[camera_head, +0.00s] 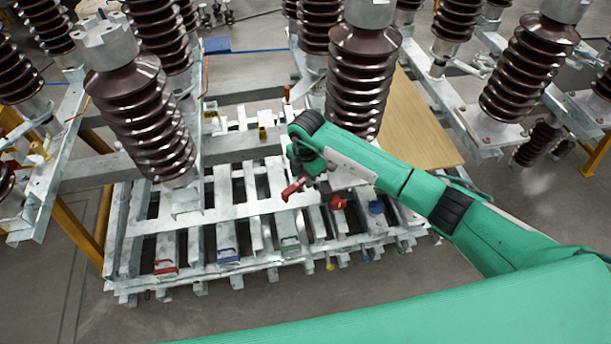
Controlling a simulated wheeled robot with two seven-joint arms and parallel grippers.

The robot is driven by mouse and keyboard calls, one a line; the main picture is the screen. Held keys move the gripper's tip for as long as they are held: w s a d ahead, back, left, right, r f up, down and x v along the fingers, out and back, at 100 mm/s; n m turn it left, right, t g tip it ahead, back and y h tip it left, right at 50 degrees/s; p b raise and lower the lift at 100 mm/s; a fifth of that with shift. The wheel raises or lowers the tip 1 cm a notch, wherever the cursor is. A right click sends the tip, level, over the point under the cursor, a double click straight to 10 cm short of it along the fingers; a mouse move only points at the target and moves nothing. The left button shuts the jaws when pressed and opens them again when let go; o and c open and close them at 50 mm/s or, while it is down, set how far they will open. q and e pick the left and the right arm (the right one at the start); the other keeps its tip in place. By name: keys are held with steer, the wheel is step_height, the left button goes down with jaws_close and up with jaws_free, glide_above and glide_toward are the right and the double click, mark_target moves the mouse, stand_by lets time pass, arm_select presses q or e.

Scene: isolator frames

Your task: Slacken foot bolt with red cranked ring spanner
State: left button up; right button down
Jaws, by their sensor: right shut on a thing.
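My right gripper (310,179) is at the end of the green arm reaching in from the right, above the slatted galvanised frame. It is shut on a red tool (293,188), which looks like the red cranked ring spanner and sticks out to the lower left. The rest of the tool is hidden by the gripper. The insulator foot (357,178) beside the gripper is mostly covered by my wrist, and I cannot make out a foot bolt or whether the tool touches one. My left gripper is not in view.
Red (165,268), blue (228,256) and green (290,244) pieces sit along the frame's front edge. A red piece (338,202) and a blue one (376,207) lie right of the gripper. Tall brown insulators (362,85) crowd around. A wooden board (425,125) lies behind the arm.

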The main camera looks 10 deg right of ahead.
steer(key=shift+f+b, duration=0.35)
steer(key=shift+f, duration=0.25)
steer(key=shift+d, duration=0.1)
steer(key=s+d+n+b, duration=0.1)
steer(key=d+n, duration=0.2)
steer(key=s+d+n+b, duration=0.1)
steer(key=s+d+n, duration=0.1)
steer(key=d+n, duration=0.1)
steer(key=s+d+n+b, duration=0.1)
steer(key=s+d+n, duration=0.1)
steer(key=n, duration=0.3)
steer(key=shift+d+f+b, duration=0.15)
steer(key=shift+d+b, duration=0.2)
steer(key=shift+d, duration=0.05)
steer(key=shift+d+n, duration=0.35)
steer(key=shift+n, duration=0.15)
steer(key=shift+r, duration=0.2)
steer(key=shift+r, duration=0.1)
